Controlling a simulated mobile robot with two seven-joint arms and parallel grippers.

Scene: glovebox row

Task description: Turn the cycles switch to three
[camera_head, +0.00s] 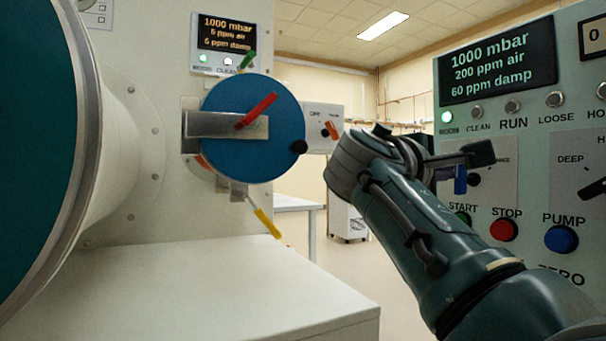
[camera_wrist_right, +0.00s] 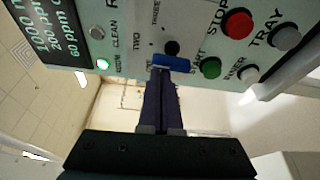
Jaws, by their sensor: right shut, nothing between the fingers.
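The cycles switch is on the right cabinet's panel: a black hub (camera_head: 474,180) with a blue lever (camera_head: 460,180) pointing left, away from THREE. In the right wrist view the panel is turned sideways; the black hub (camera_wrist_right: 171,47) and blue lever (camera_wrist_right: 171,63) show there. TWO and THREE are readable, and the label by the lever's end is partly hidden. My right gripper (camera_head: 448,182) is shut and empty, its dark fingertips (camera_wrist_right: 162,75) right at the lever's end. I cannot tell whether they touch it. My left gripper is not in view.
Close to the switch are the green START button (camera_wrist_right: 211,68) and red STOP button (camera_head: 503,229). The blue PUMP button (camera_head: 561,238) is further right. A blue round door (camera_head: 250,130) and white bench (camera_head: 190,290) stand left.

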